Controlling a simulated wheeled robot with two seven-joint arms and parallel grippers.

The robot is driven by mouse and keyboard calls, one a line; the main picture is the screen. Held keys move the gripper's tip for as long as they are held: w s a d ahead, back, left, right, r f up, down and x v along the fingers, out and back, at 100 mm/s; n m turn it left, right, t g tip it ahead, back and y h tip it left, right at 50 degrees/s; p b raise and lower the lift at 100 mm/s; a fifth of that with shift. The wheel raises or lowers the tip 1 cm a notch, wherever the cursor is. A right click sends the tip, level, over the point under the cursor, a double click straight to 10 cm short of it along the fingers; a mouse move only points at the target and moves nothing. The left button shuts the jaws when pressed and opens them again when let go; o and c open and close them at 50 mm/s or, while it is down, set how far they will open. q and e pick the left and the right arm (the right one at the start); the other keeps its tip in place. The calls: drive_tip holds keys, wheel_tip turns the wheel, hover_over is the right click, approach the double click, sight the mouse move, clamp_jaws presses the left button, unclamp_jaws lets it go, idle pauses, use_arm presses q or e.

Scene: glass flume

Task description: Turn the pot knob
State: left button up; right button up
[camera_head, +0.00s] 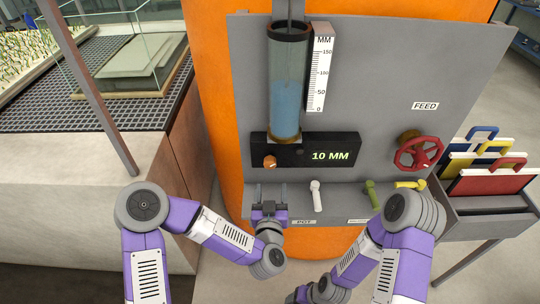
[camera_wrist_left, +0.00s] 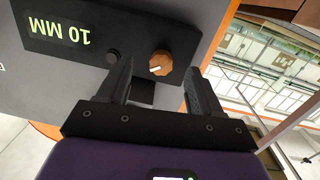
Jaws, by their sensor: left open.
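The orange pot knob (camera_head: 270,162) is on the left part of a black box (camera_head: 290,150) that shows "10 MM". In the left wrist view the knob (camera_wrist_left: 160,63) has a pale pointer mark and sits between and beyond my left gripper's fingers. My left gripper (camera_head: 268,190) is open and empty, below the knob in the head view. Its two dark fingers (camera_wrist_left: 160,85) point toward the box and look apart from the knob. A small dark button (camera_wrist_left: 112,57) is beside the knob. My right arm shows at the lower right, but its gripper cannot be made out.
A clear cylinder (camera_head: 287,85) of blue water stands above the box, beside a millimetre scale (camera_head: 320,70). A white lever (camera_head: 316,195), a green lever (camera_head: 370,193) and a yellow one (camera_head: 410,185) are on the ledge. A red handwheel (camera_head: 418,154) is at right.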

sight(270, 165)
use_arm(q)
drive_tip(key=shift+t+y, duration=0.3)
drive_tip(key=shift+y, duration=0.2)
drive_tip(key=w, duration=0.2)
drive_tip(key=w+r, duration=0.1)
drive_tip(key=w, duration=0.2)
drive_tip(key=w+r, duration=0.1)
drive_tip(key=w, duration=0.1)
drive_tip(key=shift+w+a+r+p, duration=0.2)
drive_tip(key=shift+w+a+p, duration=0.05)
drive_tip(key=shift+w+p, duration=0.05)
drive_tip(key=c, duration=1)
drive_tip(key=shift+c, duration=0.2)
drive_tip(key=shift+n, duration=0.3)
